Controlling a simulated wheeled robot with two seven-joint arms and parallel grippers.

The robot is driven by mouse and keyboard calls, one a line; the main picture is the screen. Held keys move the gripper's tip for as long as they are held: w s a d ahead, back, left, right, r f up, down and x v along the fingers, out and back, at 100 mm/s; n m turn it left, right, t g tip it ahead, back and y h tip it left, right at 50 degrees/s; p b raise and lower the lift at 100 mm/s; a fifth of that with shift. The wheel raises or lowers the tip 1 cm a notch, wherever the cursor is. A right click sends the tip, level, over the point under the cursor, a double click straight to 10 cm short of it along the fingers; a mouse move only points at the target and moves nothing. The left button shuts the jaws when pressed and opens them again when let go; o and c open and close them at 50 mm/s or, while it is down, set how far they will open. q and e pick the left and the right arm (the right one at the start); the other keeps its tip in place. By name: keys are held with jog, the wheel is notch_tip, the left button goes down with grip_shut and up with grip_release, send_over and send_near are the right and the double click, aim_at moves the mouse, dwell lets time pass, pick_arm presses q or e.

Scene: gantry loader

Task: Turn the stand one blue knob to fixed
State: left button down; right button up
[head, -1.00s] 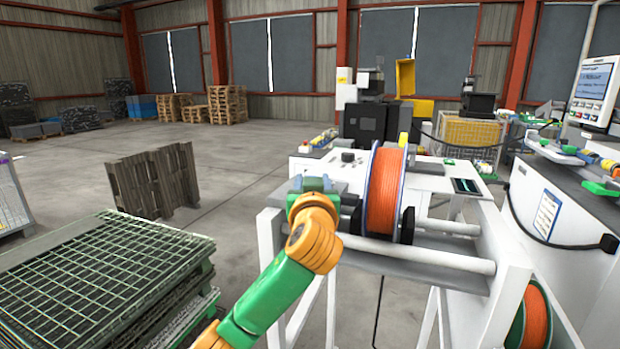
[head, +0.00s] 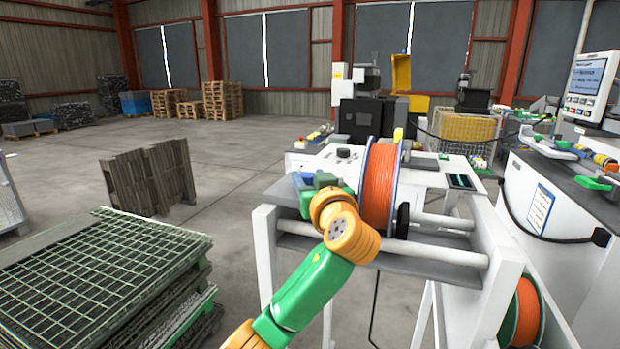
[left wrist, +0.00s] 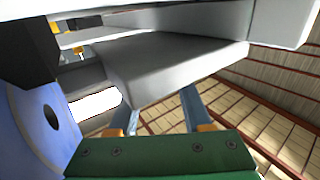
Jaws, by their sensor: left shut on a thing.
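The stand, a white frame (head: 265,260), carries an orange spool (head: 381,185) with a pale flange. My left gripper (head: 310,181) is at the left end of the stand, just left of the spool, with blue and green parts showing. In the left wrist view its two blue-grey fingers (left wrist: 163,108) stand apart and run up behind a grey block (left wrist: 170,70), which hides their tips. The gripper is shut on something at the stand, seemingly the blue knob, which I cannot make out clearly. A knob label or mark is not visible. My right gripper is out of view.
A blue disc (left wrist: 40,130) is close beside the gripper in the left wrist view. A stack of green mesh racks (head: 110,260) stands at the left front. A second orange spool (head: 525,312) hangs low at right. Open floor lies beyond the pallet (head: 150,178).

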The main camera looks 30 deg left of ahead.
aim_at(310, 177)
pick_arm(q)
jog(key=c, duration=0.6)
grip_release()
jog(key=shift+o, duration=1.3)
jog(key=shift+w+a+f, duration=0.1)
notch_tip(310, 177, up, 3)
jog(key=shift+r+b, duration=0.15)
jog(key=shift+b, duration=0.2)
jog(key=s+d+r+b, duration=0.4)
jog(key=s+d+r, duration=0.3)
jog(key=s, duration=0.5)
notch_tip(310, 177, up, 3)
jog(key=shift+d+f+b, duration=0.15)
jog(key=shift+b, duration=0.25)
